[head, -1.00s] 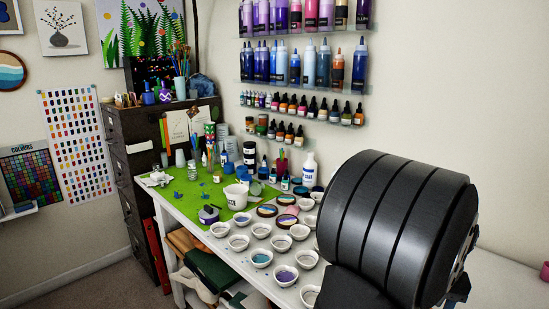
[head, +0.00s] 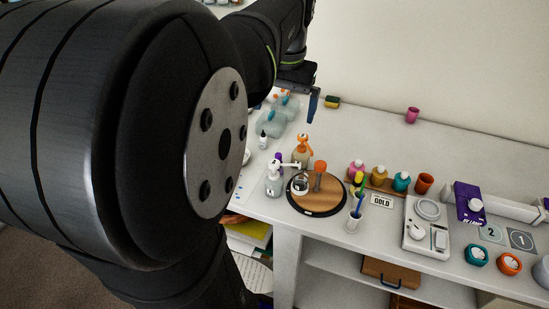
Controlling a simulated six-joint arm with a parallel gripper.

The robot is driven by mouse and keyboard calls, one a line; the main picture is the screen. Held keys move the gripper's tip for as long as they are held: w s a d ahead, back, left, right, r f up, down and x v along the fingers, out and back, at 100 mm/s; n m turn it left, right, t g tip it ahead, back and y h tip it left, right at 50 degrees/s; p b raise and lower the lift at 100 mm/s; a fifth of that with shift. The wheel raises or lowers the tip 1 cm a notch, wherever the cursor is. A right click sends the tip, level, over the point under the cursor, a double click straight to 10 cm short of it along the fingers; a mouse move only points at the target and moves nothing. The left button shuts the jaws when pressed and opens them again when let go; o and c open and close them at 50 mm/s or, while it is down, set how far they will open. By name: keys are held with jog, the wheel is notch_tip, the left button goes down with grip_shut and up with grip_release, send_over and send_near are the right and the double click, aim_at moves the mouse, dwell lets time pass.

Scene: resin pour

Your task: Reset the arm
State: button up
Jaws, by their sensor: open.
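My gripper (head: 312,112) shows in the head view at the upper middle, at the end of my dark arm. It points down above the white table (head: 345,255), toward its back edge near the wall. It is open, and I see nothing held in it. It is small and seen side-on, so the gap between the fingers is hard to make out. My own large dark arm link fills the left of the view and hides the table there.
Below and in front are a round wooden turntable (head: 327,195) with a small cup, pump bottles (head: 273,180), and a brush glass (head: 353,213). Colored bottles (head: 379,176), a scale (head: 428,228), a purple box (head: 467,201), and numbered squares (head: 521,240) stand to the right. The back strip is mostly clear.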

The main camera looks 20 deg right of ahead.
send_near(274, 162)
jog(key=shift+s+d, duration=0.35)
jog(key=shift+d, duration=0.15)
dwell(0.8)
notch_tip(274, 162, up, 10)
jog(key=s, duration=0.1)
dwell(0.4)
jog(key=shift+s+a, duration=0.1)
jog(key=shift+c, duration=0.2)
jog(key=shift+f, duration=0.2)
jog(key=c, duration=0.4)
jog(key=shift+g, duration=0.6)
jog(key=w+f, duration=0.1)
jog(key=f, duration=0.1)
jog(key=w+f, duration=0.1)
jog(key=f, duration=0.2)
jog(key=w+f, duration=0.1)
jog(key=f, duration=0.2)
jog(key=shift+a+f, duration=0.15)
jog(key=shift+a, duration=0.15)
grip_shut()
jog(key=shift+f, duration=3.35)
